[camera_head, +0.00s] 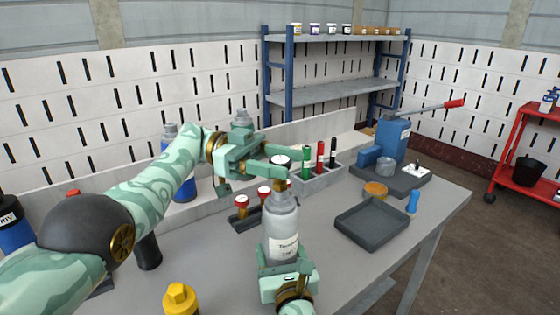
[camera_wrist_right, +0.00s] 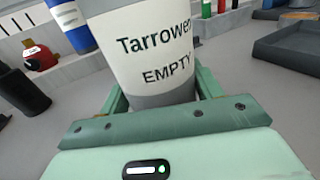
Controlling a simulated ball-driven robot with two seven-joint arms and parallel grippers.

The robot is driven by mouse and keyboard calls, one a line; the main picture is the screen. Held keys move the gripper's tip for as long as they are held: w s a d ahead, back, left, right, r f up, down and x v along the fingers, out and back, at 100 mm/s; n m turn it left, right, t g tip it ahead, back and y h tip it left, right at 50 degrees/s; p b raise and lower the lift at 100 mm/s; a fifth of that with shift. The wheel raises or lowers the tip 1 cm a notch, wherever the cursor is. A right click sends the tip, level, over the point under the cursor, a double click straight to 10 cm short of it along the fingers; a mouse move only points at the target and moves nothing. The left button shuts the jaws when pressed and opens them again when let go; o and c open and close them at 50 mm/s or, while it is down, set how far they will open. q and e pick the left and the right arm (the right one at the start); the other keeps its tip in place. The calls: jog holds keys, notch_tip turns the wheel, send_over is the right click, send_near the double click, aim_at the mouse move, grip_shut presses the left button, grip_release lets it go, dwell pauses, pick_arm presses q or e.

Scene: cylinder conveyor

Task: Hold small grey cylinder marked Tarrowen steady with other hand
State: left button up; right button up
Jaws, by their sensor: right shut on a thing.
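The small grey cylinder (camera_head: 281,222) stands upright at the near middle of the bench in the head view. Its white label reads "Tarrowen" and "EMPTY" in the right wrist view (camera_wrist_right: 155,50). My right gripper (camera_head: 287,268) is shut on the cylinder's lower body, with a finger on each side.
A rack (camera_head: 318,179) with green, red and black tubes stands behind. Red-capped small bottles (camera_head: 264,193) are left of the cylinder. An empty dark tray (camera_head: 371,224) lies to the right, before a blue lever press (camera_head: 390,140). A yellow object (camera_head: 180,300) is at the near left.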

pick_arm(q)
jog(key=shift+r, duration=0.1)
jog(key=shift+r, duration=1.2)
jog(key=shift+f, duration=0.1)
jog(key=shift+f, duration=1.2)
jog(key=c, duration=1)
jog(key=o, duration=1.2)
jog(key=shift+c, duration=0.2)
